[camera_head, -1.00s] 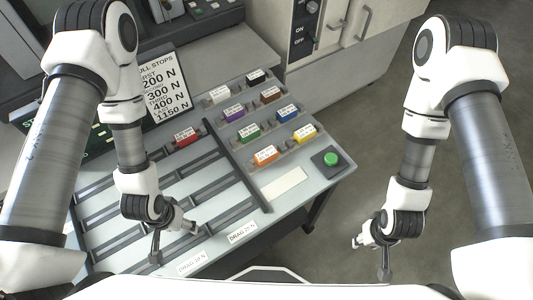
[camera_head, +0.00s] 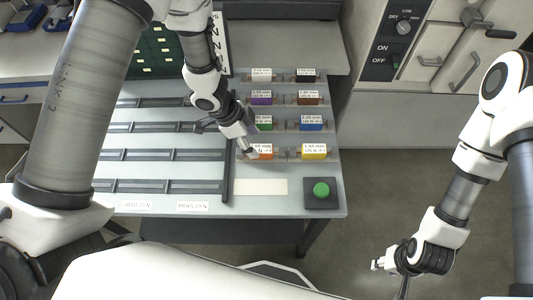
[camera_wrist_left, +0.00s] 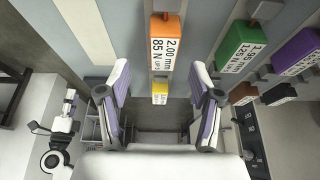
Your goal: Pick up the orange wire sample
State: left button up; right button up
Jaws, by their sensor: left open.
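The orange wire sample (camera_head: 262,149) is a small orange block with a white label. It sits in its holder at the front left of the sample rack, partly covered by my left gripper (camera_head: 244,146). In the left wrist view the orange sample (camera_wrist_left: 166,28) stands ahead, its label reading 2.00 mm, 85 N. There my left gripper (camera_wrist_left: 161,74) is open, with its fingers spread to either side of the sample's line and nothing between them touching it. My right gripper (camera_head: 390,279) is open and empty, over the floor at the right.
The yellow sample (camera_head: 314,151) sits right of the orange one, the green (camera_head: 264,123) behind it. Blue (camera_head: 311,123), purple (camera_head: 261,98) and brown (camera_head: 308,98) samples stand further back. A green button (camera_head: 321,190) is at the front right. A dark rail (camera_head: 227,180) runs along the left.

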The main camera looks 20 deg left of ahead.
aim_at(260, 148)
pick_arm(q)
jog(key=x, duration=0.5)
jog(key=shift+w+d+f, duration=0.2)
jog(key=shift+w+f, duration=0.1)
jog(key=shift+w, duration=0.1)
jog(key=shift+d+f, duration=0.1)
jog(key=shift+d, duration=0.05)
jog(key=shift+s+a, duration=0.1)
jog(key=shift+a, duration=0.15)
jog(key=shift+c, duration=0.6)
jog(key=shift+a, duration=0.1)
jog(key=c, duration=0.6)
grip_shut()
jog(key=shift+d, duration=0.2)
